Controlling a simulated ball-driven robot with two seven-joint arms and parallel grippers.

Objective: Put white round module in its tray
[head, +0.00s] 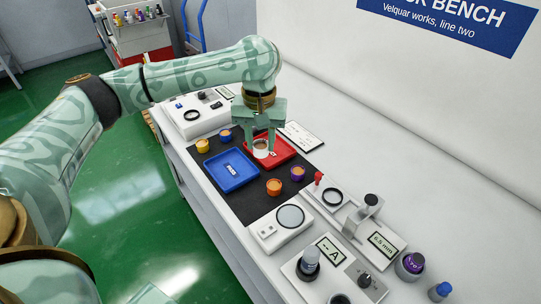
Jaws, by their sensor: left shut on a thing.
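The white round module (261,153) is between the fingers of my left gripper (261,146), which is shut on it. The fingers point down and hide part of the module. It appears upright, over or in the left part of the red tray (285,151); I cannot tell whether it touches the tray floor. A blue tray (232,181) with a small pale label lies beside it, nearer and to the left. My right gripper is not in view.
On the dark mat (250,209) stand a yellow module (202,147), a blue one (225,136), an orange one (273,188) and a purple one (297,175). Bench instruments stand behind and in front, including a round-plate device (287,223) and a 6.5 mm gauge (377,237).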

